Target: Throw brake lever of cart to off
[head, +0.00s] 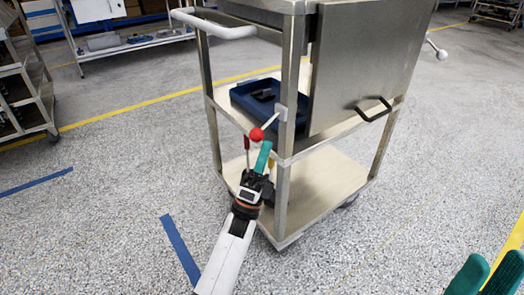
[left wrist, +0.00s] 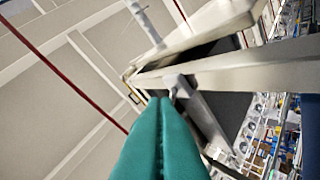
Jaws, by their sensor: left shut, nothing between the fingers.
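The metal cart (head: 292,75) stands in the middle of the head view. Its brake lever is a thin rod with a red ball knob (head: 257,134), fixed to a light bracket (head: 281,112) on the near corner post. The rod slants down and left from the bracket to the knob. My left gripper (head: 265,146) is shut and empty, its teal tips just below and right of the knob; contact cannot be told. In the left wrist view the shut fingers (left wrist: 160,105) point at the bracket area, and the red knob does not show. My right gripper (head: 486,278) is partly in view at bottom right, fingers apart.
A blue tray (head: 240,96) with dark items sits on the cart's middle shelf. A white push handle (head: 215,25) sticks out at upper left. A shelf rack (head: 28,80) stands at far left.

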